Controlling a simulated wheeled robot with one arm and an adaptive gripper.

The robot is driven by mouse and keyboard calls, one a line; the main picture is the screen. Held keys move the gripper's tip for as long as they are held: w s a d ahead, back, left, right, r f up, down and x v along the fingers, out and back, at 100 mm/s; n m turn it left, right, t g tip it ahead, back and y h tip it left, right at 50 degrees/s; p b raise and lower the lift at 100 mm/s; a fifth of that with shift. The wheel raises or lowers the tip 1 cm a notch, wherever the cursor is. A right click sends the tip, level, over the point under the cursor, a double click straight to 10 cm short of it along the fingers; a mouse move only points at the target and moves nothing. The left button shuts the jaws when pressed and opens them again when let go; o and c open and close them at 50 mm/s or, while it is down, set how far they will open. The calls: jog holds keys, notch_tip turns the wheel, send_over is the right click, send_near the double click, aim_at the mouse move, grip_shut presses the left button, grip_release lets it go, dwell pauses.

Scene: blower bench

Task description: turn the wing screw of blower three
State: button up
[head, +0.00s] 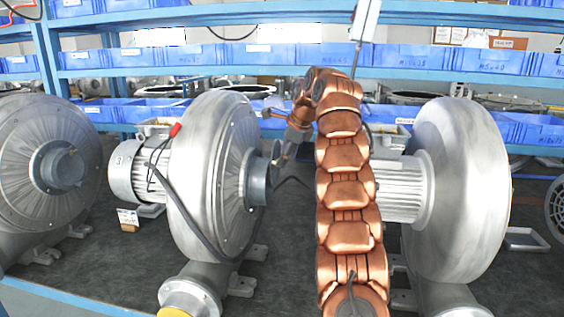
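Blower three (212,170) is a large silver blower left of centre, with a "3" label on the end of its ribbed motor (140,178). Its round inlet collar (257,180) faces right. My copper arm rises right of it and bends over at the top. My gripper (278,155) points down beside the upper right edge of the collar. It is small and dark here, and I cannot tell whether its fingers are open or touching anything. I cannot make out the wing screw for certain; it may be hidden by the gripper.
Another blower (462,190) stands right of my arm, and one (45,165) at the left edge. A black cable (185,225) hangs across blower three. A red piece (175,130) sits near its motor top. Blue bins (250,57) fill the shelves behind. Dark bench top (285,265) is clear between blowers.

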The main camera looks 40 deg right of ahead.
jog(key=shift+x, duration=1.05)
jog(key=shift+c, duration=0.3)
jog(key=c, duration=1.1)
jog(key=shift+r, duration=0.1)
